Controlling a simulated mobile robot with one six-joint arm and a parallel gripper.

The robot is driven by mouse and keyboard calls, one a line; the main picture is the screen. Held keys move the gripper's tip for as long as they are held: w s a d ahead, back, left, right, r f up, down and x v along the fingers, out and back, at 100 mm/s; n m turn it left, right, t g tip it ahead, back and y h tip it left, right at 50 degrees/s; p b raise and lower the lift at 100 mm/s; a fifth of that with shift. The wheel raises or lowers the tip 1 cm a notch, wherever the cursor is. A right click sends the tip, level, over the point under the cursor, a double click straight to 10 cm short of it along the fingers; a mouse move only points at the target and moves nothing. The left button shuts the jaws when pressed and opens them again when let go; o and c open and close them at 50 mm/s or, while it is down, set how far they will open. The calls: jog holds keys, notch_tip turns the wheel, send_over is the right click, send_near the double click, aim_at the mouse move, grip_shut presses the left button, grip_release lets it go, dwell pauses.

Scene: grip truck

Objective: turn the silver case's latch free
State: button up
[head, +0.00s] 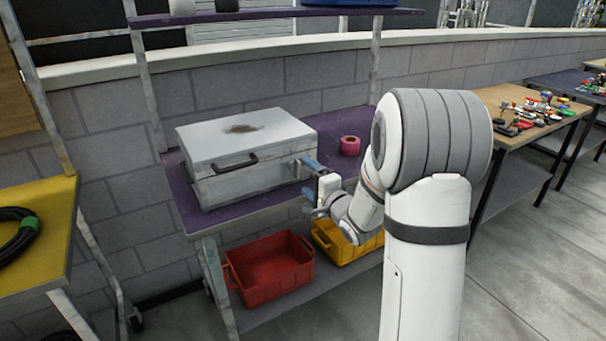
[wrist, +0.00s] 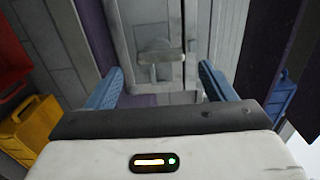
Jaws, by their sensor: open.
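The silver case (head: 240,187) lies shut on the purple shelf, with a black handle (head: 235,163) on its front and a brown stain on its lid. My gripper (head: 307,174) is at the right end of the case's front. In the wrist view the case's latch (wrist: 160,57) is a grey T-shaped piece between and beyond my blue fingertips (wrist: 162,80). The fingers are apart, with nothing seen held between them. In the head view the latch is hidden or too small to tell from my gripper. Whether a finger touches the case is unclear.
A pink tape roll (head: 350,146) sits on the purple shelf (head: 335,126) right of the case. A red crate (head: 268,272) and a yellow crate (head: 345,249) stand on the lower shelf. A yellow table (head: 40,245) with a coiled black cable (head: 14,236) is at left.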

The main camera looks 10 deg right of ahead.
jog(key=v, duration=0.4)
jog(key=shift+r, duration=0.1)
jog(key=s+d+r+n+g+h+p, duration=0.2)
jog(key=s+r+n+g+h+p, duration=0.45)
jog(key=s, duration=0.25)
jog(key=s+a+r+n+g+p, duration=0.2)
jog(key=s+n+g, duration=0.2)
jog(key=s, duration=0.6)
jog(key=s+a+r+n+g+p, duration=0.2)
jog(key=s+a+n+g+p, duration=0.1)
jog(key=s, duration=0.8)
jog(key=shift+a+n+g+y, duration=0.3)
jog(key=shift+n+g+y, duration=0.15)
jog(key=shift+n+g, duration=0.1)
